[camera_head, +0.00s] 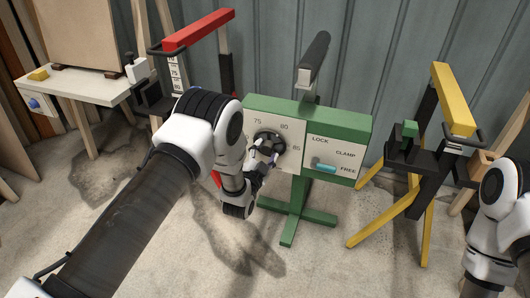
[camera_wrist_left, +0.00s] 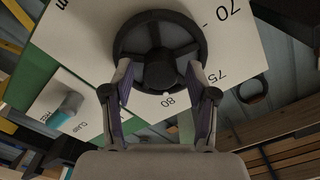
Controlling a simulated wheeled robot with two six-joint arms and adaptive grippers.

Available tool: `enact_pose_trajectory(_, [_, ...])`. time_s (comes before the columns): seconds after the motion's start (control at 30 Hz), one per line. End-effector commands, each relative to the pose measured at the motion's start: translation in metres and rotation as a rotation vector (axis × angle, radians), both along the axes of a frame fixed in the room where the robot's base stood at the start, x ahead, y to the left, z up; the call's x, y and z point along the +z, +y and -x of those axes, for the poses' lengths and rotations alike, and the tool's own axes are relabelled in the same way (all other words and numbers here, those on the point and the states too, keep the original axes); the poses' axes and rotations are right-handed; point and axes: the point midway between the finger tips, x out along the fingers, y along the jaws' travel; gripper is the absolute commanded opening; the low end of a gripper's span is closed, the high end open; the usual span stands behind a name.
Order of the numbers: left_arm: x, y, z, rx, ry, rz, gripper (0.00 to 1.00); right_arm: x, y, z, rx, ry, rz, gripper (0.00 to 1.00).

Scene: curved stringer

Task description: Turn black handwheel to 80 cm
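The black handwheel (camera_head: 268,143) is on the pale dial face of a green stand (camera_head: 335,122). It also shows in the left wrist view (camera_wrist_left: 158,35), near numbers 70, 75 and 80. A small white mark on its rim lies close to 80 there. My left gripper (camera_head: 264,153) is at the wheel; in the left wrist view its fingers (camera_wrist_left: 160,68) are spread wide, one on each side of the hub, overlapping the rim. I cannot tell whether they touch it. A lever with a cyan grip (camera_head: 325,167) sits beside the FREE label. My right gripper is out of frame.
A black roller (camera_head: 314,50) rises above the green stand. A stand with a red bar (camera_head: 198,30) is at left, and one with a yellow bar (camera_head: 453,100) at right. A white table (camera_head: 85,88) stands far left. The concrete floor in front is clear.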

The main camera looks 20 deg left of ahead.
Motion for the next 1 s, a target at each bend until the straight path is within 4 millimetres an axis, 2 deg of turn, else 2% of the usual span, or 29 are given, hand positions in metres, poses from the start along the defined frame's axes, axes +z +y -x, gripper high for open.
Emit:
enact_pose_trajectory(0.27, [0.000,0.000,0.001,0.000,0.000,0.000,0.62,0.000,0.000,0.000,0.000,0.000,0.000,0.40])
enact_pose_trajectory(0.37, [-0.001,0.000,0.008,0.000,0.003,0.000,0.62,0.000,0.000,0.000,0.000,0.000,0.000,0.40])
enact_pose_trajectory(0.47, [-0.001,0.001,0.025,0.000,0.004,0.000,0.62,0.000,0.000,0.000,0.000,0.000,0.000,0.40])
enact_pose_trajectory(0.7, [-0.001,0.002,0.087,-0.001,0.005,0.000,0.62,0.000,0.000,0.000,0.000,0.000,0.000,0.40])
enact_pose_trajectory(0.8, [-0.001,0.003,0.106,-0.001,0.003,0.000,0.62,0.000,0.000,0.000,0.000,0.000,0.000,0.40])
enact_pose_trajectory(1.0, [0.000,0.004,0.121,0.000,0.001,0.000,0.62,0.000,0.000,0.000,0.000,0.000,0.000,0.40])
